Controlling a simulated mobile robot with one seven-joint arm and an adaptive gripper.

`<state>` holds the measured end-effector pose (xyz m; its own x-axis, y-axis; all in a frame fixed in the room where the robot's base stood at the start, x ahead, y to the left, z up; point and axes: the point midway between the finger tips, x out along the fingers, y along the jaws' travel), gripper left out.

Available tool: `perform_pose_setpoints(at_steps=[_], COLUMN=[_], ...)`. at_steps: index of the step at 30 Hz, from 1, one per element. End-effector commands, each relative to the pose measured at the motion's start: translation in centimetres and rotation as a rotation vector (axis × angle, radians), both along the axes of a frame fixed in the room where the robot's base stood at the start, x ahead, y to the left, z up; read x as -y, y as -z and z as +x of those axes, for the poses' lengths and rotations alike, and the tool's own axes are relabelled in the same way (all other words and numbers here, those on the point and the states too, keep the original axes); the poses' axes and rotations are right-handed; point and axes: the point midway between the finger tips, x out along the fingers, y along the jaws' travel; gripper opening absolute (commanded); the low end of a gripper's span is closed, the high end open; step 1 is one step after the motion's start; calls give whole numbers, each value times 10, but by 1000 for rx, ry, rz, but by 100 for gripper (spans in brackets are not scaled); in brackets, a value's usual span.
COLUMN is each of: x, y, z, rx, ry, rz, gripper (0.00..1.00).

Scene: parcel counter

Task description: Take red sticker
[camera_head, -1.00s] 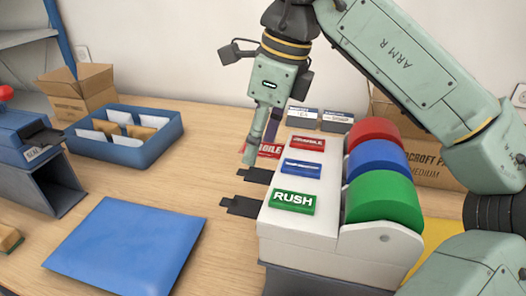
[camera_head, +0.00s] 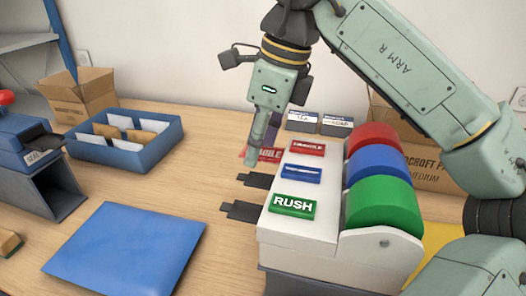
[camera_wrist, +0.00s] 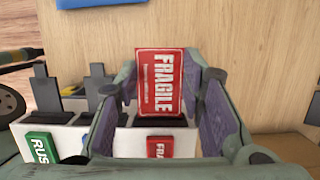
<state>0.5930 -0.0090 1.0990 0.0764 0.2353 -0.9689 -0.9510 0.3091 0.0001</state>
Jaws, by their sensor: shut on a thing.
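A red FRAGILE sticker (camera_wrist: 158,82) stands between the fingers of my gripper (camera_wrist: 163,88) in the wrist view, with the fingers at its two side edges. In the head view my gripper (camera_head: 258,145) hangs at the far left side of the white sticker dispenser (camera_head: 330,232). The sticker (camera_head: 263,155) shows there partly behind a finger. The dispenser carries a red roll (camera_head: 374,136), a blue roll (camera_head: 377,163) and a green roll (camera_head: 384,205). A red FRAGILE label plate (camera_head: 308,148) sits on its top, in line with the red roll.
Black tabs (camera_head: 242,211) stick out from the dispenser's left side. Small label boxes (camera_head: 336,126) and a carton stand behind the dispenser.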

Motion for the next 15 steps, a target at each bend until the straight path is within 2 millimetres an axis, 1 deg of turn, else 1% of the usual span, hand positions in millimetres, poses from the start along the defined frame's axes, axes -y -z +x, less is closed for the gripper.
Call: perform_pose_setpoints(at_steps=[15], x=[-10], y=[-28], z=[3], rx=[0], ry=[0], rz=[0], gripper=[27])
